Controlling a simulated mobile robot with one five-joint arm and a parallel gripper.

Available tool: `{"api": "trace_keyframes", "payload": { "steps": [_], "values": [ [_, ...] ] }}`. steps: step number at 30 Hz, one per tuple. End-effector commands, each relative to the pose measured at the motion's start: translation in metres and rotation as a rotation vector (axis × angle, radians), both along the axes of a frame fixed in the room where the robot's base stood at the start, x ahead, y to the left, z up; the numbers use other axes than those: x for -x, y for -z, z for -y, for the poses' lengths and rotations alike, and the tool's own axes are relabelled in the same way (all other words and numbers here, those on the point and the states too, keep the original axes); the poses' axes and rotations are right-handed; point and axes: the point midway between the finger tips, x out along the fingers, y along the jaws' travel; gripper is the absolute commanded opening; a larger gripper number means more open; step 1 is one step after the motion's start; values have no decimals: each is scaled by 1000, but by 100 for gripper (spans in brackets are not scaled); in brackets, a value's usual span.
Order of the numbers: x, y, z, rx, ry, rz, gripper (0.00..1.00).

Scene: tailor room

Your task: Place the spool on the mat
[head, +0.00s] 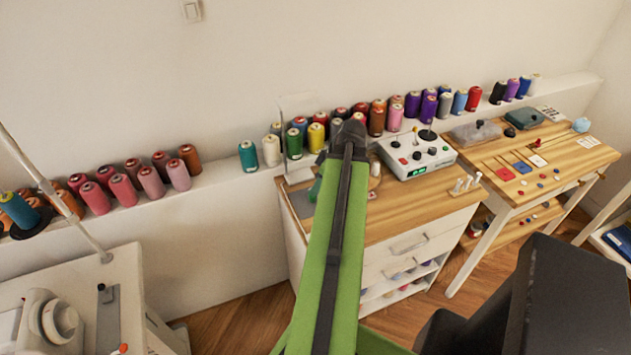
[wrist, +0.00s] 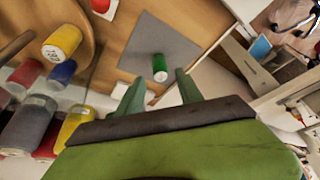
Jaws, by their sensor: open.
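A green spool (wrist: 160,66) with a pale end shows in the wrist view against the grey square mat (wrist: 150,45). It appears to rest on the mat near the edge closest to my gripper, but I cannot tell the exact contact. My gripper (wrist: 158,77) is open, with its two green fingers on either side of the spool's near end and gaps between them and it. In the head view the mat (head: 300,203) lies at the left end of the wooden cabinet top. My green arm covers most of the gripper area there.
The wooden cabinet top (head: 395,215) holds a control box (head: 415,155) and white pegs (head: 465,184). A clear stand (head: 295,140) rises behind the mat. Several thread spools line the wall ledge (head: 215,195). A yellow spool (wrist: 62,42) shows in the wrist view.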

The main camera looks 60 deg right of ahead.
Motion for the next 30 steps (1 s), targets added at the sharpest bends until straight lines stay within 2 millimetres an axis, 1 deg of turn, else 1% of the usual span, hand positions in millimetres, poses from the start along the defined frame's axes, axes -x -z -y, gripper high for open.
{"api": "trace_keyframes", "payload": {
  "steps": [1,3,7,10,16,20,21,23,26,27,29,30],
  "values": [
    [5,-24,0,-1,2,0,43],
    [11,-40,1,1,1,0,43],
    [21,-60,3,0,1,0,43],
    [24,-65,3,-1,0,0,43],
    [25,-62,4,-1,-1,0,43],
    [24,-62,3,-1,-2,-1,43],
    [20,-62,0,-5,-3,-4,43],
    [5,-61,-10,-15,-7,-17,43],
    [-44,-58,-48,-49,-12,-62,43],
    [-69,-57,-71,-65,-12,-89,43],
    [-105,-54,-109,-82,-6,-134,43],
    [-126,-53,-135,-90,0,-164,43]
  ]
}}
